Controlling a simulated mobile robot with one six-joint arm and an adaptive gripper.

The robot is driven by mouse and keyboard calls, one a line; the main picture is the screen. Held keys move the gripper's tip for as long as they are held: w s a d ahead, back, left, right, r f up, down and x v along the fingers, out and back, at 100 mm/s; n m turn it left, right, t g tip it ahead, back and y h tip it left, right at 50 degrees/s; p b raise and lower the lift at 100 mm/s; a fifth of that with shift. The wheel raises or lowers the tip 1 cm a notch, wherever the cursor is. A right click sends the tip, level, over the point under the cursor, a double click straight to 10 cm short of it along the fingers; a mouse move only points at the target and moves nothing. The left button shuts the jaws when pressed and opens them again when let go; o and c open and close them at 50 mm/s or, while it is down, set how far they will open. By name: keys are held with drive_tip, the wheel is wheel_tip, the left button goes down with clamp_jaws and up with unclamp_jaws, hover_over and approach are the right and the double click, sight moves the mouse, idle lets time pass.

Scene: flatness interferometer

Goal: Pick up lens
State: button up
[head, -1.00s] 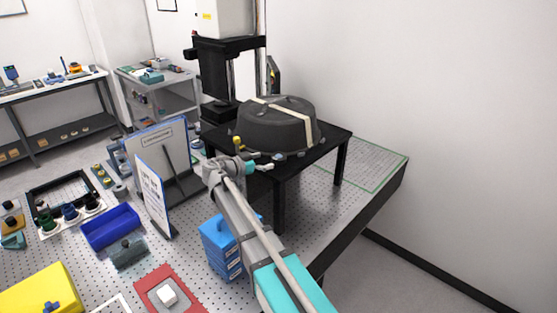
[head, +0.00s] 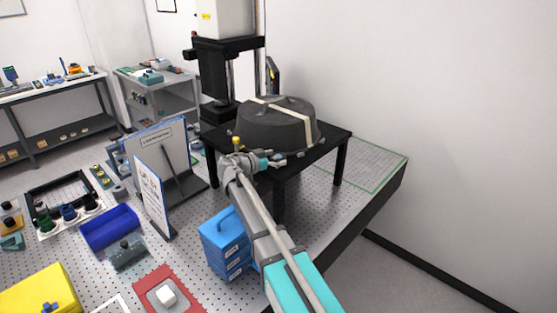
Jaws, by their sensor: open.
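I cannot tell for sure which thing is the lens. A large dark round body (head: 272,128) with a cream strap over it sits on a black raised stand (head: 322,147). My gripper (head: 276,161) is at the front left edge of this stand, close to the round body's lower rim. It is small here and partly merged with the dark stand, and I see nothing held in it. A small yellow-topped piece (head: 237,142) shows just behind my wrist. Whether the gripper touches anything cannot be told.
Upright sign panels (head: 152,195) stand left of my arm. A blue case (head: 224,240) is beside the arm below. A blue bin (head: 110,227), a red mat (head: 152,280) and a yellow box (head: 42,290) lie on the perforated table. The table's right end (head: 365,165) is clear.

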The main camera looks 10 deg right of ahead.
idle(0.4)
drive_tip(key=c, duration=1.1)
drive_tip(key=shift+r, duration=0.1)
wheel_tip(320, 180, up, 2)
drive_tip(key=p, duration=0.2)
drive_tip(key=shift+r+p, duration=0.25)
drive_tip(key=shift+p, duration=0.1)
drive_tip(key=shift+s+a+r+p, duration=0.6)
drive_tip(key=shift+s+r+p, duration=1.1)
drive_tip(key=shift+s, duration=0.55)
drive_tip(key=shift+s+a+r+p, duration=0.65)
drive_tip(key=shift+s+r+p, duration=1.1)
drive_tip(key=shift+s, duration=0.5)
drive_tip(key=shift+s+a+r+p, duration=0.6)
drive_tip(key=shift+s+r+p, duration=1.1)
drive_tip(key=shift+s, duration=0.55)
